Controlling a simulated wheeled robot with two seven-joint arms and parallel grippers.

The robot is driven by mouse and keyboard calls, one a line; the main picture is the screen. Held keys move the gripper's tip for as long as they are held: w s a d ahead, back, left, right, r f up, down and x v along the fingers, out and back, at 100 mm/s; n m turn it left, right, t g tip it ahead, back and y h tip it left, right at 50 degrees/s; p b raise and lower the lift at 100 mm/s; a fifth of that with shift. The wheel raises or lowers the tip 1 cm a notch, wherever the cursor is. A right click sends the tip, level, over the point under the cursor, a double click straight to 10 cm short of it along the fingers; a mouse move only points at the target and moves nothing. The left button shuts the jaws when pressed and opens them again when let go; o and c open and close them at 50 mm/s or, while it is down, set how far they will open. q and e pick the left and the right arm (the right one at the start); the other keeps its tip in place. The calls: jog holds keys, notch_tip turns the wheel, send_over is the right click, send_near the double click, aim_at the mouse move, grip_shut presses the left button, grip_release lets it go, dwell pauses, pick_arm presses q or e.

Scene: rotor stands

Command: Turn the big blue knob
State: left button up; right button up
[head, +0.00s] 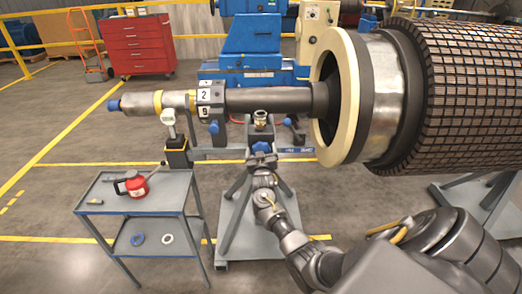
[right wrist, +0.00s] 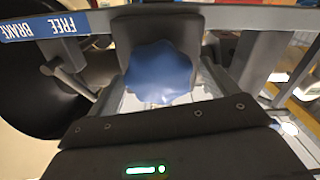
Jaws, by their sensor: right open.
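The big blue knob (right wrist: 158,72) has a lobed rim and sits on a dark block in the middle of the right wrist view. In the head view it is a small blue patch (head: 260,147) on the stand's crossbar, partly hidden by my right gripper (head: 262,160). The right gripper also shows in the right wrist view (right wrist: 162,95), open right at the knob, with pale finger parts on both sides of it. I cannot tell whether the fingers touch the knob. My left gripper is in neither view.
A blue label (right wrist: 45,27) reading FREE and BRAKE runs along the bar beside the knob. A rotor shaft (head: 265,101) lies above, with the large rotor (head: 465,90) at right.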

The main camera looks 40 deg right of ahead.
jog(key=shift+w+d, duration=0.2)
jog(key=c, duration=1)
jog(key=n+p, duration=0.2)
jog(key=n, duration=0.2)
jog(key=shift+n, duration=0.3)
jog(key=shift+a+f+n+p, duration=0.1)
jog(key=shift+n+p, duration=0.5)
jog(key=shift+n, duration=1.5)
